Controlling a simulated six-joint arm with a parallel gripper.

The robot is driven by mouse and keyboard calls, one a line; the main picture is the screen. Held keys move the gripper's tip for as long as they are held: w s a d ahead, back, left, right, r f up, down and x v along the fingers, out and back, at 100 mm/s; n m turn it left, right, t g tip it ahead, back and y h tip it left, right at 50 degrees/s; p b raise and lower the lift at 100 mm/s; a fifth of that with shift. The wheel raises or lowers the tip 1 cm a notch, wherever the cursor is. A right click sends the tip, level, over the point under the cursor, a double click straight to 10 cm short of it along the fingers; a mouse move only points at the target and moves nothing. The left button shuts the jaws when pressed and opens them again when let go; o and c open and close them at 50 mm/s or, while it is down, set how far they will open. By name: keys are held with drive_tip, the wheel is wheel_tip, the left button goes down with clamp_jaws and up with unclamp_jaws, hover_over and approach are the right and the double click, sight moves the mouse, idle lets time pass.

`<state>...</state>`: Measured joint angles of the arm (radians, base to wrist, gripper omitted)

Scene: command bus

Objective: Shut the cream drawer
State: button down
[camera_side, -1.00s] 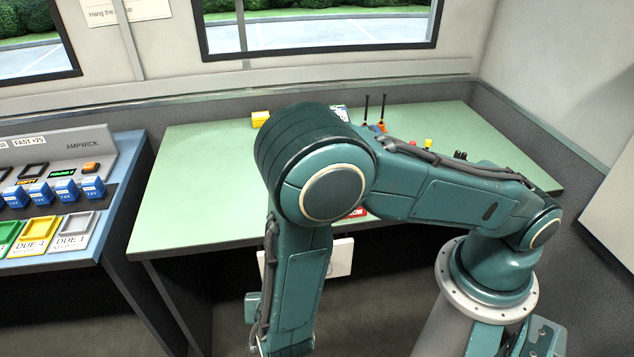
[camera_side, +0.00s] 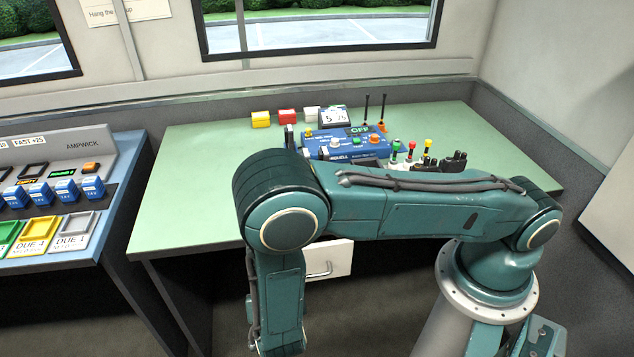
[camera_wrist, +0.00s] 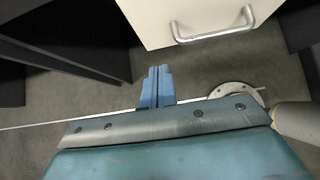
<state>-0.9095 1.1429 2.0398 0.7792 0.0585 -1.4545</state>
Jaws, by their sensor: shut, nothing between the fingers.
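The cream drawer (camera_side: 342,259) is under the green table, with its front and metal handle facing out. In the wrist view its cream front (camera_wrist: 160,27) is at the top, with the handle (camera_wrist: 215,32) along its lower edge. My gripper (camera_wrist: 158,72) shows in the wrist view as two blue fingers closed together with nothing between them. The fingertips are below and left of the handle in that picture, apart from it. In the side view my arm covers the drawer's left part, and the gripper is out of sight. How far the drawer stands out is hard to tell.
The green table (camera_side: 200,190) holds a blue device (camera_side: 345,143) marked OFF, a yellow block (camera_side: 260,119), a red block (camera_side: 287,117) and several small tools. A blue charger counter (camera_side: 60,250) stands at the left. Open floor lies below the drawer.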

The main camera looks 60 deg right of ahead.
drive_tip(key=w+d+f, duration=0.2)
drive_tip(key=w+d, duration=0.2)
drive_tip(key=d, duration=0.1)
drive_tip(key=shift+w+f, duration=0.4)
drive_tip(key=shift+w+d, duration=1.75)
drive_tip(key=shift+w, duration=0.05)
